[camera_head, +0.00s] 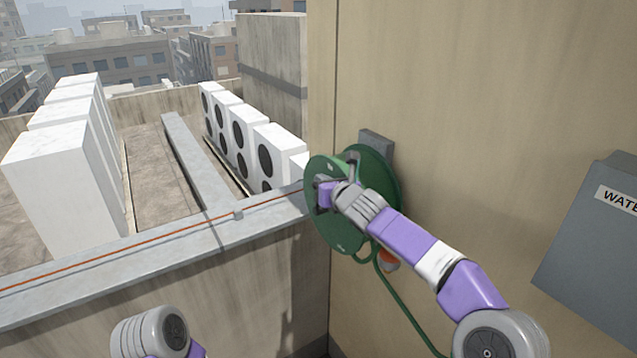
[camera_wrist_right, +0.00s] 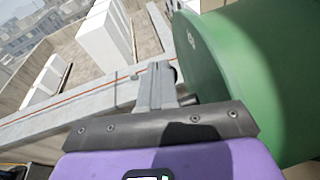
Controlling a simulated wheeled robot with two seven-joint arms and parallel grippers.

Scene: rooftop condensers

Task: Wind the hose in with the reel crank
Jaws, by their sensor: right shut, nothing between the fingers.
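The green hose reel (camera_head: 329,230) is mounted on the beige wall, and its green disc fills the right side of the right wrist view (camera_wrist_right: 255,75). A green hose (camera_head: 402,308) hangs from its lower side and runs down out of view. My right gripper (camera_head: 322,192) is at the reel's front face, its fingers (camera_wrist_right: 157,85) shut with nothing between them. A short dark rod (camera_wrist_right: 188,99) shows beside the fingers, between them and the disc; I cannot tell whether it is part of the crank. My arm hides much of the reel's front. My left gripper is out of view; only part of that arm shows.
A grey box marked "WATE" (camera_head: 590,245) is on the wall at right. A low parapet (camera_head: 110,270) carries a thin orange line (camera_head: 160,238). White condensers (camera_head: 65,185) stand beyond it. An orange object (camera_head: 389,262) is below the reel.

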